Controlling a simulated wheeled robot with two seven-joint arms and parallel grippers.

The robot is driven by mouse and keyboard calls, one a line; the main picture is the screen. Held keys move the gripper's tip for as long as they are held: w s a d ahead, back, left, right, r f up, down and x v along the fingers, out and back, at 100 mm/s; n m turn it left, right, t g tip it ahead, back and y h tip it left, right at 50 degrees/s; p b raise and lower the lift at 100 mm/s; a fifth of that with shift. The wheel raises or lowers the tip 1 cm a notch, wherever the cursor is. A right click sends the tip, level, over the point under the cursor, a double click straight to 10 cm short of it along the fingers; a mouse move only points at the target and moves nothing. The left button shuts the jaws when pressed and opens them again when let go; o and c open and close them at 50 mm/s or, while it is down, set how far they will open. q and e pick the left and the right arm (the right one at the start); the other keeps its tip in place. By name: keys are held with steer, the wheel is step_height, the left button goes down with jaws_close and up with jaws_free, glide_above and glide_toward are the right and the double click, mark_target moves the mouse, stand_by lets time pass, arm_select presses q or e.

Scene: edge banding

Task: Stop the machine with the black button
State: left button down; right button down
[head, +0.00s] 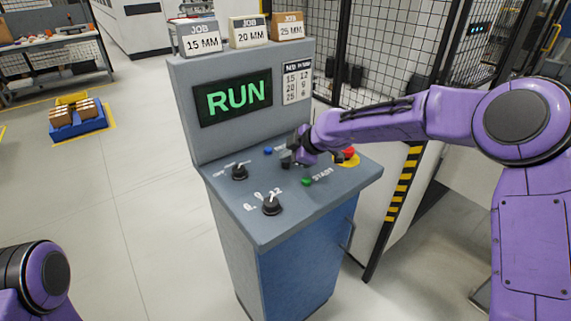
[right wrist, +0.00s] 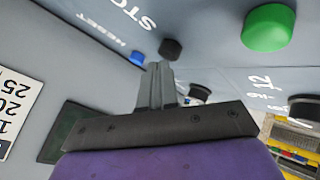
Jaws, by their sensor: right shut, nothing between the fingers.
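The control console (head: 230,205) has a screen (head: 233,97) reading RUN in green. In the right wrist view the black button (right wrist: 171,49) sits by the STOP label, between the blue reset button (right wrist: 137,58) and the green button (right wrist: 268,27). My right gripper (head: 287,158) is over the console's sloped panel; it also shows in the right wrist view (right wrist: 156,72), shut and empty. Its fingertips appear close to the black button, but I cannot tell whether they touch it. In the head view the gripper largely covers that button. My left gripper is out of view.
The green START button (head: 306,182), a red emergency button (head: 349,153) on yellow and two black knobs, one at the left (head: 239,172) and one at the front (head: 271,205), surround the gripper. Job boxes (head: 248,31) stand on top. A mesh fence stands behind.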

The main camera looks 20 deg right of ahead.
mark_target(288, 165)
steer(key=shift+f, duration=0.35)
stand_by(0.5)
steer(key=shift+r+p, duration=0.5)
steer(key=shift+r, duration=0.4)
step_height(288, 165, up, 5)
steer(key=p, duration=0.4)
steer(key=shift+r, duration=0.1)
stand_by(0.3)
